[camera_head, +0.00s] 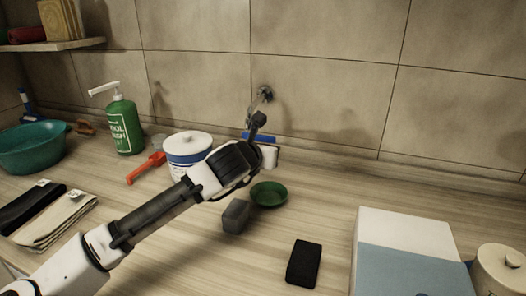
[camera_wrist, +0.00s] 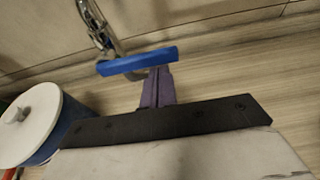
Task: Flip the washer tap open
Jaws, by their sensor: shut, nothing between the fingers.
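The chrome tap (camera_head: 265,94) is on the tiled wall at the back, partly hidden behind my arm in the head view. Its blue lever (camera_head: 258,137) shows just behind my wrist. In the wrist view the chrome body (camera_wrist: 98,28) is at the top and the blue lever (camera_wrist: 138,62) lies almost level across the middle. My gripper (camera_wrist: 158,72) is shut and empty. Its fingertips reach the lower edge of the blue lever in that view; I cannot tell whether they touch.
A white-lidded tub (camera_head: 187,150) stands left of my wrist; it also shows in the wrist view (camera_wrist: 40,125). A red-handled tool (camera_head: 146,168), green bottle (camera_head: 123,125), green bowl (camera_head: 269,195), grey block (camera_head: 235,216) and black slab (camera_head: 303,264) are on the counter. The counter's right rear is clear.

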